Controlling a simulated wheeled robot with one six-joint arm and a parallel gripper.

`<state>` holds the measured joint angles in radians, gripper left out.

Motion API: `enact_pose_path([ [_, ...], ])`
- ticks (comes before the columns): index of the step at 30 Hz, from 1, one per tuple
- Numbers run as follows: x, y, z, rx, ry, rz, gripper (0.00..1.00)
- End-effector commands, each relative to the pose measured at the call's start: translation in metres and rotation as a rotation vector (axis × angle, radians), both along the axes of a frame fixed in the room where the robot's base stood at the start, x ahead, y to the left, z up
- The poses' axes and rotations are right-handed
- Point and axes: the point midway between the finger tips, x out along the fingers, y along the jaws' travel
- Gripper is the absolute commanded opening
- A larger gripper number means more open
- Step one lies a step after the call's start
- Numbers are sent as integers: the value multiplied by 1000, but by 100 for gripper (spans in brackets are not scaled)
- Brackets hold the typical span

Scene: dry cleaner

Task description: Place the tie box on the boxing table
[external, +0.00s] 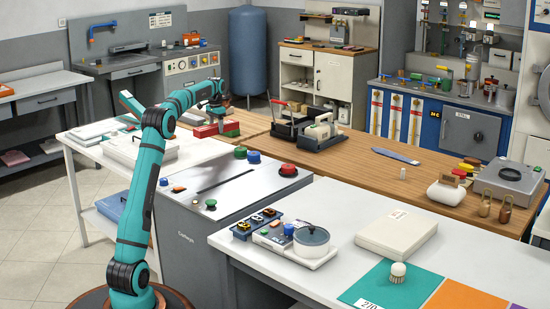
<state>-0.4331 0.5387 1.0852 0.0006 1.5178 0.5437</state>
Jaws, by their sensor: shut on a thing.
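My gripper (220,112) is at the far end of my teal arm, over the back left of the wooden-topped table (385,172). It is small and dark here. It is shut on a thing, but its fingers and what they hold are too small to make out. A red object (207,130) shows just below it; I cannot tell whether they touch. A flat, closed, off-white box (396,236) with a small label lies on the near white table (345,205). I cannot tell for sure which thing is the tie box or which surface is the boxing table.
A grey metal-topped unit (235,200) with red, green and blue knobs stands between the tables. Dark trays (290,128) and a grey case (510,180) occupy the wooden top. A pot device (311,240) and a brush (398,272) stand on the near table. The wooden top's middle is mostly clear.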

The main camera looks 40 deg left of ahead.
Motion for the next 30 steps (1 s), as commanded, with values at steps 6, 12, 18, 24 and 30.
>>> enact_pose_path([
  [6, -18, 40, 1, 0, -1, 68, 35],
  [12, -21, 46, 1, 0, -1, 78, 35],
  [18, -21, 46, -11, 0, 1, 77, 35],
  [24, -21, 46, -44, -1, 1, 77, 35],
  [30, -21, 46, -62, 0, -1, 76, 35],
])
